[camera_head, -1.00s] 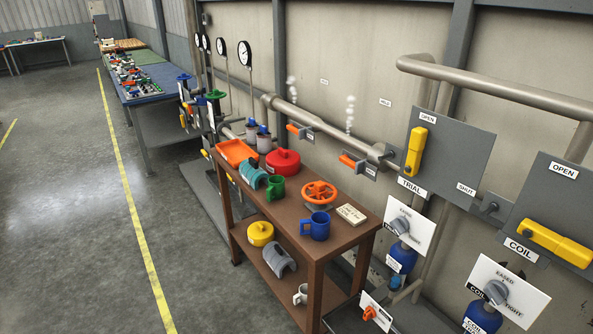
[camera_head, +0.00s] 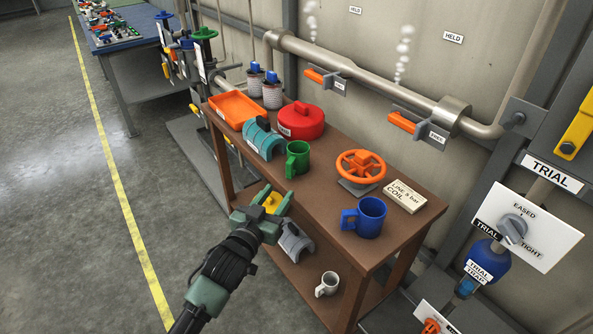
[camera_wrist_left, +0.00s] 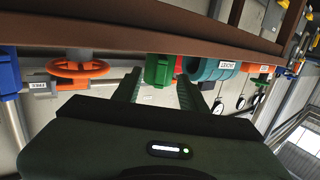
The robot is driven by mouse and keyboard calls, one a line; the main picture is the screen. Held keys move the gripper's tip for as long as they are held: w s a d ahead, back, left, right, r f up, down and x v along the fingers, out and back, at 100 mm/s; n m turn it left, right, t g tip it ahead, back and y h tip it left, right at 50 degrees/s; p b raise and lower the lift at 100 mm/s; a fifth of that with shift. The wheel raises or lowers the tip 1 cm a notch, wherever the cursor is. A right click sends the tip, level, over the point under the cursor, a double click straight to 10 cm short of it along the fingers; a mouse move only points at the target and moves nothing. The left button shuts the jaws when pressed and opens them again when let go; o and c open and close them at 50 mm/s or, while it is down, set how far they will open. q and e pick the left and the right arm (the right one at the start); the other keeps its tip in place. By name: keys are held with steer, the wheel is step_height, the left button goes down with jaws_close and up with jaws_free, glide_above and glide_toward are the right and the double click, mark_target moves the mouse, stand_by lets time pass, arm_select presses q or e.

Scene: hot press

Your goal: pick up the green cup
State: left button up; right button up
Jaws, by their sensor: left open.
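The green cup (camera_head: 298,158) stands upright on the top of the brown table (camera_head: 318,215), between the teal half-shell part and the orange handwheel. My left gripper (camera_head: 276,200) is open and empty in front of the table's near edge, below and to the left of the cup in the head view. The picture there appears turned over. My right gripper is not in view.
Near the cup are the teal half-shell (camera_head: 263,139), red lidded pot (camera_head: 301,121), orange handwheel (camera_head: 361,167) and blue mug (camera_head: 365,217). An orange tray (camera_head: 238,109) lies behind. The lower shelf holds a white mug (camera_head: 327,284) and grey half-shell (camera_head: 295,241). Floor left is clear.

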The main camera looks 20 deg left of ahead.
mark_target(288, 171)
arm_select(q)
steer(key=shift+t+h, duration=0.3)
steer(key=shift+t, duration=0.1)
steer(key=w, duration=0.3)
steer(key=w+r, duration=0.1)
steer(key=w, duration=0.2)
steer(key=w+p, duration=0.1)
steer(key=w, duration=0.2)
steer(key=shift+w+d+r, duration=0.15)
steer(key=shift+w+d, duration=0.1)
steer(key=shift+d, duration=0.1)
jaws_close()
stand_by(0.7)
